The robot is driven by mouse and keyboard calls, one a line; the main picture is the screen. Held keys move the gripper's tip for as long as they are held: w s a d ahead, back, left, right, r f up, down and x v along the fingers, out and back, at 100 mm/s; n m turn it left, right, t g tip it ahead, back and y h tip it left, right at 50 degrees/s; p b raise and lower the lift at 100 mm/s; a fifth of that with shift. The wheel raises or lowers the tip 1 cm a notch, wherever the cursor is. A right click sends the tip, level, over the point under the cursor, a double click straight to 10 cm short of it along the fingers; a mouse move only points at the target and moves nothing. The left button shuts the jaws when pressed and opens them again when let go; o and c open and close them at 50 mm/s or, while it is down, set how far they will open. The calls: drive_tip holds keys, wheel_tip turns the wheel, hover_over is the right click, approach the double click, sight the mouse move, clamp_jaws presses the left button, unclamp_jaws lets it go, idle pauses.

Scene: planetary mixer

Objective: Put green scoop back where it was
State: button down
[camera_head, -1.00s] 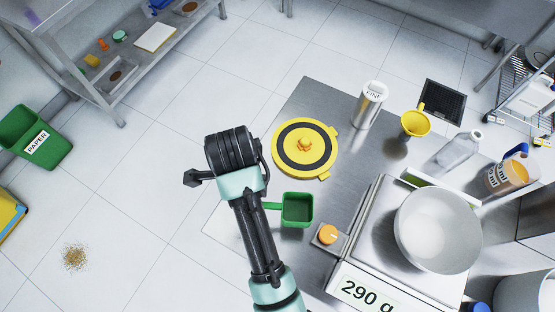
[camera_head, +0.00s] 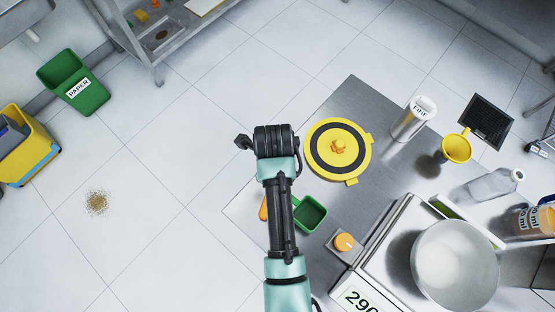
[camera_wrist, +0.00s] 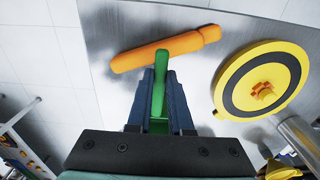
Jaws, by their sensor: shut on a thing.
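The green scoop (camera_head: 310,214) is over the left part of the steel table, just right of my forearm in the head view. Its green handle (camera_wrist: 161,72) stands between my fingers in the wrist view. My gripper (camera_wrist: 160,82) is shut on that handle; in the head view my arm hides the fingers. The scoop's cup is mostly hidden in the wrist view. I cannot tell whether the scoop touches the table. An orange long-handled tool (camera_wrist: 165,49) lies on the table just beyond my fingertips; only its end (camera_head: 263,208) shows in the head view.
A yellow lid with a black ring (camera_head: 338,150) lies right of my wrist. A shaker (camera_head: 412,120) and yellow funnel (camera_head: 456,148) are behind.

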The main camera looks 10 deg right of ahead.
drive_tip(key=shift+f, duration=1.45)
drive_tip(key=shift+f, duration=0.15)
drive_tip(key=c, duration=0.8)
unclamp_jaws()
wheel_tip(320, 180, up, 12)
drive_tip(key=shift+w+a+r+p, duration=0.1)
drive_tip(key=shift+r+p, duration=0.15)
drive_tip(key=shift+p, duration=0.15)
